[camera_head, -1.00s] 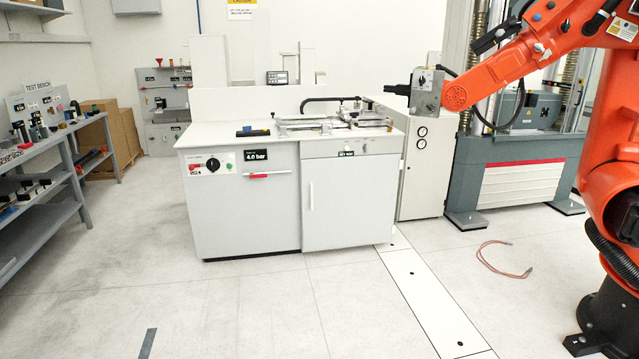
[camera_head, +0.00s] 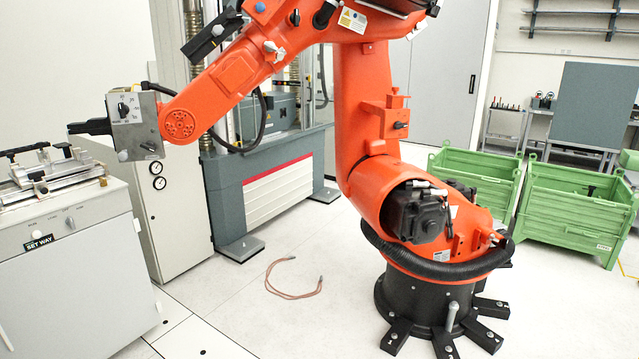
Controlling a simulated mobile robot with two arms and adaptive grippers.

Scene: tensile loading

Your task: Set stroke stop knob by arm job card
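A dark knob (camera_head: 123,109) sits on a grey metal box (camera_head: 133,125) at the wrist end of the orange arm (camera_head: 215,85). Small marks ring the knob, too small to read surely. A black jaw-like tool (camera_head: 90,127) juts left from the box. A white label with a yellow part (camera_head: 352,20) is on the upper arm; its text is unreadable, and I cannot tell whether it is the job card. Neither of my grippers shows.
The white bench (camera_head: 70,240) with a clamp fixture is at left. A grey testing machine (camera_head: 265,170) stands behind the arm. A reddish cable (camera_head: 290,280) lies on the floor. The arm's black base (camera_head: 430,300) blocks the centre right. Green crates (camera_head: 575,205) stand at right.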

